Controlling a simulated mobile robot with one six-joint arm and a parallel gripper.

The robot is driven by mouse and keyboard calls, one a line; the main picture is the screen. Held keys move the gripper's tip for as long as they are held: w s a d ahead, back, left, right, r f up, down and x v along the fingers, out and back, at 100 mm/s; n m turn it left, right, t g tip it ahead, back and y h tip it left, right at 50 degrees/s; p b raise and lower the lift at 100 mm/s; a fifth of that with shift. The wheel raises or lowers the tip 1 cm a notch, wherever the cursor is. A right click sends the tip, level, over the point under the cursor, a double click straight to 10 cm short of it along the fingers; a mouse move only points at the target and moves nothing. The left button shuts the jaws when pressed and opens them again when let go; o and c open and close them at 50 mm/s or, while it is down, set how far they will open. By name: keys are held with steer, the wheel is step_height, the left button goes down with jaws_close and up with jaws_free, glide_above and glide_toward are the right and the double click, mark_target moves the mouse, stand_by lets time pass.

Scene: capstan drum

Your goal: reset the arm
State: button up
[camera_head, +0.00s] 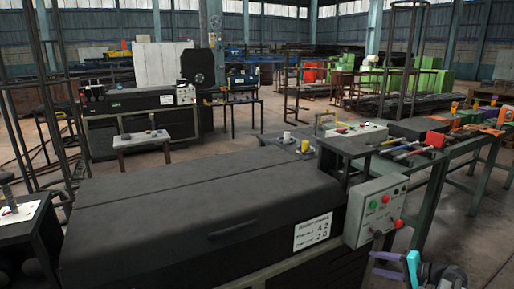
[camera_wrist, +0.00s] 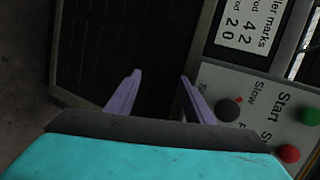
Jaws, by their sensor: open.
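My gripper (camera_wrist: 160,82) is open, with two purple fingers apart and nothing between them in the wrist view. In the head view my gripper (camera_head: 376,265) is at the bottom right, below and in front of the grey control box (camera_head: 362,226). That box has a green button, a red button and a knob. In the wrist view the control box (camera_wrist: 255,93) is to the right, turned on its side, with a dark knob (camera_wrist: 228,109), a green Start button (camera_wrist: 308,115) and a red button (camera_wrist: 289,153). The right finger overlaps the box's edge; contact cannot be told.
A long black machine hood (camera_head: 190,205) fills the front left, with a white marks label (camera_head: 312,231) beside the control box. A bench (camera_head: 420,150) with several hand tools runs to the right. Open floor (camera_head: 470,225) lies at the right.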

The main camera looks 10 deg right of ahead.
steer(key=s+a+f+n+g+p, duration=0.25)
steer(key=a+f, duration=0.35)
steer(key=a, duration=0.5)
steer(key=s+a+f+n+g+y+p, duration=0.1)
steer(key=a+f+g+p, duration=0.3)
steer(key=a, duration=0.7)
steer(key=s+a+f+n+g+p, duration=0.1)
steer(key=s+a+f+g, duration=0.15)
steer(key=a+f, duration=0.65)
steer(key=s+a+n+g+h+p, duration=0.2)
steer(key=s+a+p, duration=0.1)
steer(key=s, duration=0.4)
steer(key=s+a+n+g+h+p, duration=0.2)
steer(key=s+a+n+g, duration=0.1)
steer(key=s+a, duration=0.3)
steer(key=s+a+f+n+g+h+p, duration=0.1)
steer(key=s+a, duration=0.4)
steer(key=s, duration=0.5)
steer(key=n+g+h+p, duration=0.1)
steer(key=g+h+p, duration=0.1)
steer(key=shift+s+a+n+p, duration=0.15)
steer(key=shift+a+n+p, duration=0.1)
steer(key=shift+n+p, duration=0.1)
steer(key=shift+f, duration=0.1)
steer(key=shift+c, duration=0.5)
